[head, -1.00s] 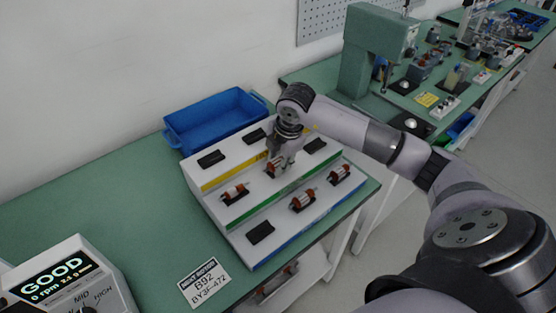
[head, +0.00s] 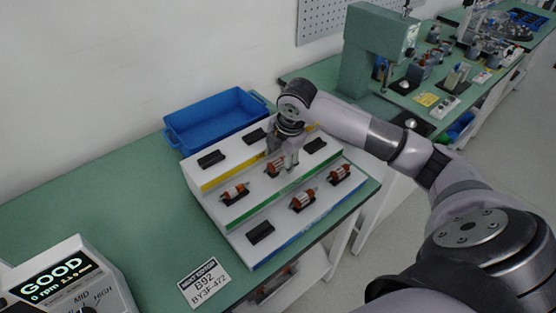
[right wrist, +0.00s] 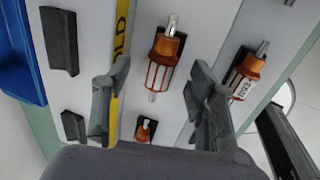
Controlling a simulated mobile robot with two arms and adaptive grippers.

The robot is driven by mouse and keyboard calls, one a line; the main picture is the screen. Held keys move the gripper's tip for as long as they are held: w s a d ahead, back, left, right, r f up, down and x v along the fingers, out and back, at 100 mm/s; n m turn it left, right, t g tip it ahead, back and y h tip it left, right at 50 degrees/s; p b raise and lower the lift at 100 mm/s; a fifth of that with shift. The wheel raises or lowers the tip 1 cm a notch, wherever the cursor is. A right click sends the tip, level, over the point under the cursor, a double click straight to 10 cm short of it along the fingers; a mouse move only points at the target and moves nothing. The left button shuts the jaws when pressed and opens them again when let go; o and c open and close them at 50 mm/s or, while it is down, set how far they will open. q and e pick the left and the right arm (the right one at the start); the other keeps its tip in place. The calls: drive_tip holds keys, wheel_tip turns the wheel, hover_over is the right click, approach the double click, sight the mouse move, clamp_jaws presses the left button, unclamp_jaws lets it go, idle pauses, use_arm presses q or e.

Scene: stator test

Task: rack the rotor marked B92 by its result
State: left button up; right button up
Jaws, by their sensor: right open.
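My right gripper (head: 283,165) is open over the middle slot of the rack's green-edged step. Two more rotors (head: 303,200) (head: 340,174) lie on the blue-edged step. The white stepped rack (head: 225,208) has yellow, green and blue edges. A card (head: 204,283) reads B92, BY3F-472. The tester (head: 62,275) shows GOOD, 0 rpm. My left gripper is out of view.
Empty black cradles stand on the yellow step (head: 211,158), at the green step's right end (head: 315,145) and at the blue step's left (head: 260,232). A blue bin (head: 215,120) stands behind the rack. The green table (head: 110,205) is clear left of it.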

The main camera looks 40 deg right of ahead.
drive_tip(key=v, duration=1)
drive_tip(key=shift+r, duration=0.35)
drive_tip(key=shift+s+f, duration=0.1)
drive_tip(key=shift+s, duration=0.1)
